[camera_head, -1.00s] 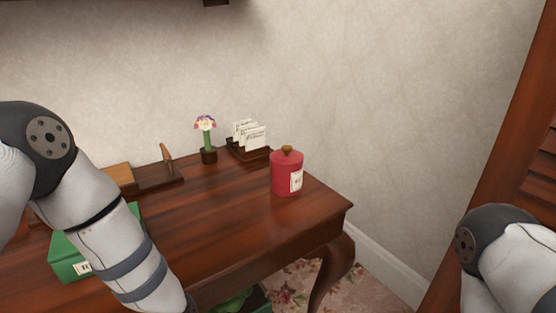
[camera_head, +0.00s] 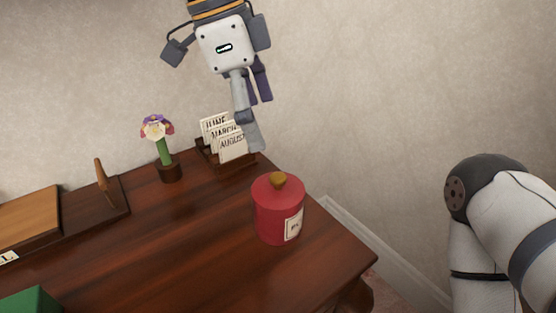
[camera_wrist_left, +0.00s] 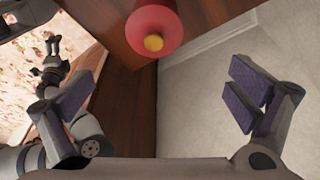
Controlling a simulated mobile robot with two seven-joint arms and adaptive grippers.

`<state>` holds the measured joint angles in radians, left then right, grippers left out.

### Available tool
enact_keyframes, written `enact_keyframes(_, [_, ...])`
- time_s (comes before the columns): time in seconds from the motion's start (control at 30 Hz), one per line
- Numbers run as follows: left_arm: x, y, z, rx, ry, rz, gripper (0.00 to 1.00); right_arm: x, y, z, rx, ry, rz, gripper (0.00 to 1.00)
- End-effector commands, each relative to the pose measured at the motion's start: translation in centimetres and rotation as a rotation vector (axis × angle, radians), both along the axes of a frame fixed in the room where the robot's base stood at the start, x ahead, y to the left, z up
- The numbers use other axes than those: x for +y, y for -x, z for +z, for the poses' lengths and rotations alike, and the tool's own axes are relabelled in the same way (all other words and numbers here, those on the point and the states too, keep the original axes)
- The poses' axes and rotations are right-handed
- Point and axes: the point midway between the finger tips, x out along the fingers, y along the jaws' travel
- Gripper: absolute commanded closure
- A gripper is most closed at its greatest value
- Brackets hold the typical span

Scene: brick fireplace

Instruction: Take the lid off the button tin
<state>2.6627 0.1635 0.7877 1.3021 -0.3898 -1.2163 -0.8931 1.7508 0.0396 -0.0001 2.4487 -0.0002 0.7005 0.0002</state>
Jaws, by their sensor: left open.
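The button tin (camera_head: 278,218) is a red cylinder with a paper label, standing upright near the right corner of the desk. Its red lid (camera_head: 262,187) with a brown-gold knob (camera_head: 278,180) sits on top. My left gripper (camera_head: 257,120) is open and empty, above and behind the tin, apart from it. In the left wrist view the tin (camera_wrist_left: 150,22) and its knob (camera_wrist_left: 154,43) show at the top, beyond the spread fingers of my left gripper (camera_wrist_left: 158,105). My right arm shows at the right edge of the head view; its gripper is outside that view.
A card rack (camera_head: 230,142) with month cards stands behind the tin, close to my left gripper. A flower in a pot (camera_head: 168,172) stands left of it. A green box (camera_head: 28,301) is at lower left. The desk's middle (camera_head: 170,250) is clear.

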Motion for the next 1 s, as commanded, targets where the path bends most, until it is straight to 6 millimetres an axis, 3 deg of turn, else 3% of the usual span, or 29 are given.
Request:
enact_keyframes(0.2, [-1.2, 0.1, -4.8, 0.007, -0.003, -0.003, 0.01, 0.0, 0.2, 0.0, 0.007, 0.0, 0.0, 0.11])
enact_keyframes(0.6, [-2.8, -0.4, -10.8, 0.003, -0.002, -0.001, 0.01, 0.0, 0.1, 0.0, 0.004, 0.0, 0.0, 0.11])
enact_keyframes(0.87, [-2.9, -0.4, -11.3, 0.0, -0.001, 0.001, 0.01, 0.0, 0.1, 0.0, 0.003, 0.0, 0.0, 0.11])
enact_keyframes(1.0, [-2.9, -0.4, -11.3, 0.0, -0.001, 0.001, 0.32, 0.0, 0.1, 0.0, 0.004, 0.0, 0.0, 0.11])
